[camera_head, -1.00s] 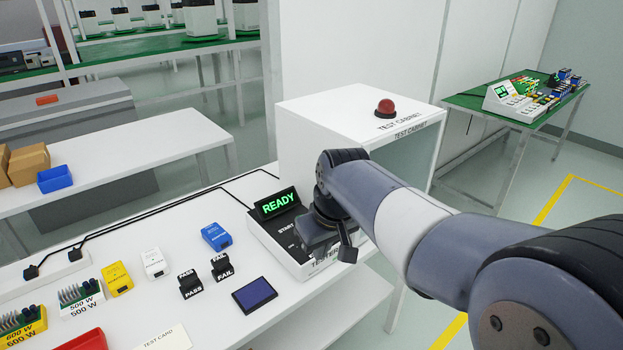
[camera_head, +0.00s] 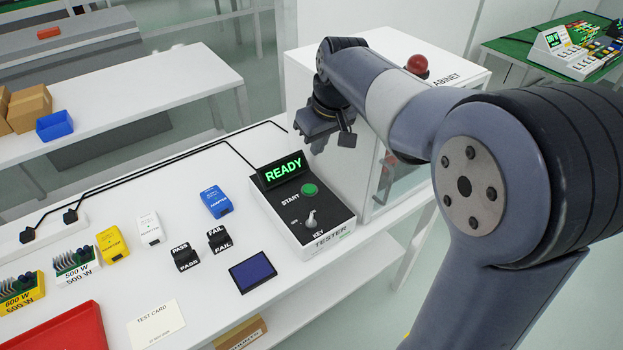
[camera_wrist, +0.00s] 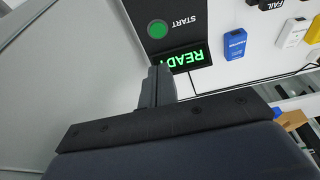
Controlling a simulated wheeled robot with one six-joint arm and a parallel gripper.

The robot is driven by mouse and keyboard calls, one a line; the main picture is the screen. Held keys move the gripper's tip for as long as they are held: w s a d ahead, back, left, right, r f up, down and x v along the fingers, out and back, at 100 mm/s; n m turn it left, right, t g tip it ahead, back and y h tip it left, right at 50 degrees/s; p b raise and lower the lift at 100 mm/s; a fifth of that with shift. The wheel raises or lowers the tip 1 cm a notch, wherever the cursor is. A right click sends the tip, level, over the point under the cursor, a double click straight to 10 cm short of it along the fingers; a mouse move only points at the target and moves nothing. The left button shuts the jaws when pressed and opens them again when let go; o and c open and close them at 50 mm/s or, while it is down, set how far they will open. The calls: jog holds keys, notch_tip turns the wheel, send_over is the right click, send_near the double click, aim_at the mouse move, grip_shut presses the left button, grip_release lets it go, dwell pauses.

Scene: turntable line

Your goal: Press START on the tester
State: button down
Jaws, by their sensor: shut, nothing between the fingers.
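The tester (camera_head: 303,210) is a black-topped white box on the white table. Its tilted display (camera_head: 283,169) reads READY in green. The round green START button (camera_head: 310,189) is in full view above a key switch (camera_head: 311,219). My gripper (camera_head: 318,146) is raised above and behind the tester, in front of the white cabinet. In the wrist view the shut fingers (camera_wrist: 157,72) point toward the display, and the START button (camera_wrist: 158,29) lies beyond their tips, apart from them. No object is held.
The white test cabinet (camera_head: 300,70) with a red dome (camera_head: 417,64) stands close behind my arm. A blue adapter (camera_head: 216,202), PASS and FAIL blocks (camera_head: 185,257) and a dark blue pad (camera_head: 253,272) lie left of the tester. A red tray (camera_head: 65,335) is at front left.

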send_near(311, 191)
jog(key=f, duration=0.1)
jog(key=w+a+f, duration=0.1)
jog(key=f, duration=0.1)
jog(key=w+f, duration=0.1)
jog(key=shift+w+a+f, duration=0.25)
jog(key=shift+a+f, duration=0.1)
jog(key=shift+f, duration=0.75)
jog(key=shift+f, duration=0.1)
jog(key=shift+f+b, duration=0.6)
jog(key=shift+f, duration=0.05)
jog(key=shift+s+d+f, duration=0.1)
jog(key=shift+s+f, duration=0.15)
notch_tip(311, 191, up, 6)
jog(key=p, duration=0.3)
jog(key=shift+w, duration=0.1)
jog(key=v, duration=0.9)
